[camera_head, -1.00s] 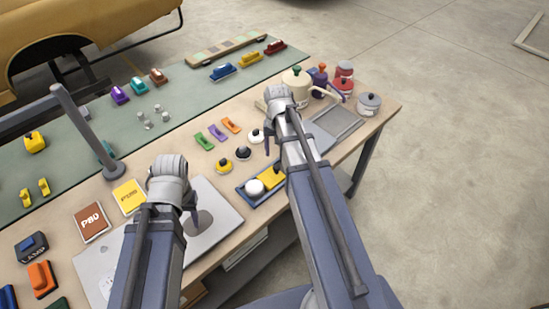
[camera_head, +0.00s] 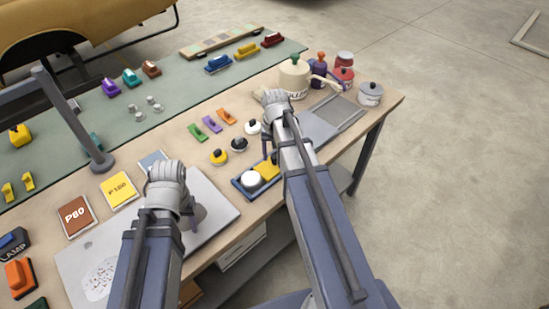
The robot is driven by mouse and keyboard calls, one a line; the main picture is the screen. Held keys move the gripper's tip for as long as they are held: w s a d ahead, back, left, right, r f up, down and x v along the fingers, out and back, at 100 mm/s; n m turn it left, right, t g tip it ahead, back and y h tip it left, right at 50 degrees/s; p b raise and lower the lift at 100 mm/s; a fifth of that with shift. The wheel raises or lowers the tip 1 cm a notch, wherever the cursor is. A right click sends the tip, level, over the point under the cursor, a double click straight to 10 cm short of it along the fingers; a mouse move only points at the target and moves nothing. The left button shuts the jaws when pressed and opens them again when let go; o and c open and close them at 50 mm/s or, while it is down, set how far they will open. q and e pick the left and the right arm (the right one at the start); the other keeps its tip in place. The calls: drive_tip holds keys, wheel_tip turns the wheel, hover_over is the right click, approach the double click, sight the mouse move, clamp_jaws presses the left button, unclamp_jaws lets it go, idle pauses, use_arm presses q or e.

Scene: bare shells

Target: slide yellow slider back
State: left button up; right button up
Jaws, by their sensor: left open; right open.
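A yellow block (camera_head: 266,170) sits in a long blue tray (camera_head: 241,187), beside a round white knob (camera_head: 251,180). I take it as the yellow slider, though other yellow pieces are on the bench. My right gripper (camera_head: 268,146) points down just behind the tray; its arm hides the tray's right end. It is open, with its fingers mostly hidden by the wrist. My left gripper (camera_head: 190,217) is open above a grey plate (camera_head: 222,212), left of the tray, and looks empty.
Knobs in yellow (camera_head: 219,157), black (camera_head: 239,144) and white (camera_head: 252,127) stand behind the tray. Pots (camera_head: 294,78) crowd the back right. A dark post (camera_head: 70,120) stands on the left. Sanding cards (camera_head: 119,190) lie behind the plate.

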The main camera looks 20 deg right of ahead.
clamp_jaws()
idle(0.5)
idle(0.9)
